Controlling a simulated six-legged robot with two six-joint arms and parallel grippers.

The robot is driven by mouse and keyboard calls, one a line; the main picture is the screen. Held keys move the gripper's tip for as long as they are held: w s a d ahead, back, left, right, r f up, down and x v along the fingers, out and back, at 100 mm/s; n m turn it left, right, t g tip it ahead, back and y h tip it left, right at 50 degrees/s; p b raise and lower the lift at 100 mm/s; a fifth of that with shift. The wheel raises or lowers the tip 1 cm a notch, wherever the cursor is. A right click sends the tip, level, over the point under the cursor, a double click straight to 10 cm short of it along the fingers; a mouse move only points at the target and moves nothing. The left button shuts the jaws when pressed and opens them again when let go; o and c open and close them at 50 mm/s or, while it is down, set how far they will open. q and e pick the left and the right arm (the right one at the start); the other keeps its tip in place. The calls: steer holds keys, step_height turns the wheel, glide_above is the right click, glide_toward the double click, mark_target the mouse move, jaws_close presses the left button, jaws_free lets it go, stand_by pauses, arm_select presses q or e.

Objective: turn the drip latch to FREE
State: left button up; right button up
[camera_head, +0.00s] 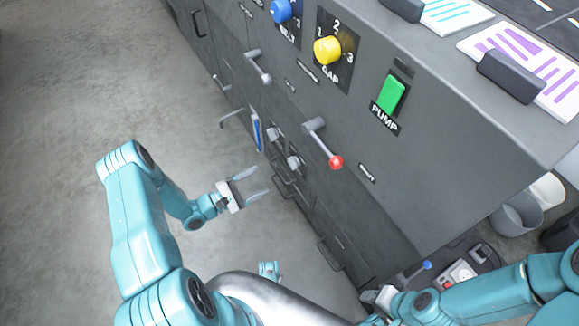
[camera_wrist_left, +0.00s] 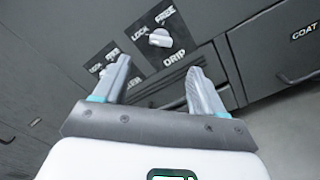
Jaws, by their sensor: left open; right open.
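The drip latch (camera_wrist_left: 160,38) is a pale knob on a dark plate marked LOCK, FREE and DRIP. In the left wrist view it lies beyond my open left gripper (camera_wrist_left: 160,70), above the gap between the fingers. Its grip seems to lean toward LOCK, but the exact angle is hard to tell. In the head view the latch (camera_head: 294,162) is the lower right of two small knobs on the cabinet front. My left gripper (camera_head: 262,182) is open and empty, to the left of the knobs and apart from them. My right gripper (camera_head: 378,296) is at the bottom, open.
A similar LOCK/FREE knob (camera_wrist_left: 118,68) sits left of the latch, partly behind a finger. A slotted grille (camera_wrist_left: 165,82) and COAT drawer (camera_wrist_left: 285,45) are near. A red-tipped lever (camera_head: 325,145) sticks out above. Open floor (camera_head: 80,80) lies left.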

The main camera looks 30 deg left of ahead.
mark_target(290, 165)
arm_select(q)
steer(key=b+x, duration=0.1)
steer(key=x, duration=1.1)
steer(key=shift+s+d+b, duration=0.15)
steer(key=shift+b, duration=0.15)
steer(key=c, duration=1.1)
